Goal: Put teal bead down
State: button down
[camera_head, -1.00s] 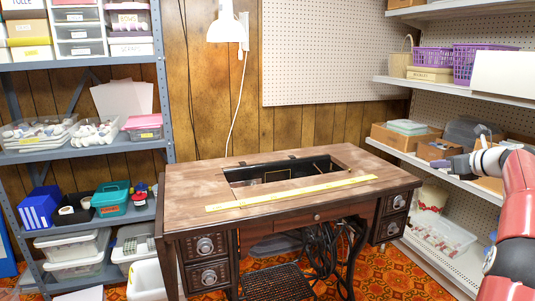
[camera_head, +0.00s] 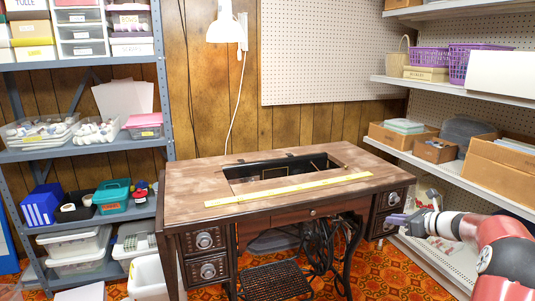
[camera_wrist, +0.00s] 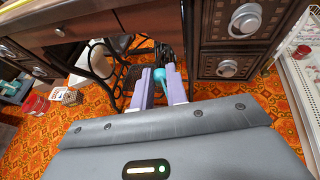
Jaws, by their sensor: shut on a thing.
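In the wrist view, a small teal bead (camera_wrist: 159,75) sits between the two pale purple fingers of my gripper (camera_wrist: 161,76), which is shut on it. In the head view, my gripper (camera_head: 393,218) is at the right end of the sewing table (camera_head: 190,205), at about the height of its right drawers. The bead cannot be made out in that view. In the wrist view, the fingers point toward the space under the table, beside the drawers (camera_wrist: 240,22).
The wooden tabletop has an open well and a yellow ruler (camera_head: 290,189) lying along it. Shelves with boxes (camera_head: 500,165) stand at the right, with a grey rack (camera_head: 85,150) at the left. Patterned orange floor (camera_wrist: 245,92) shows below my gripper.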

jog(key=s+a+f+n+g+y, duration=0.1)
jog(key=s+a+f+n, duration=0.1)
jog(key=s+a+f, duration=0.6)
jog(key=s+a+f+n+g+y, duration=0.2)
jog(key=s+a+f, duration=0.7)
jog(key=a, duration=0.8)
notch_tip(320, 180, down, 3)
jog(key=shift+f, duration=0.1)
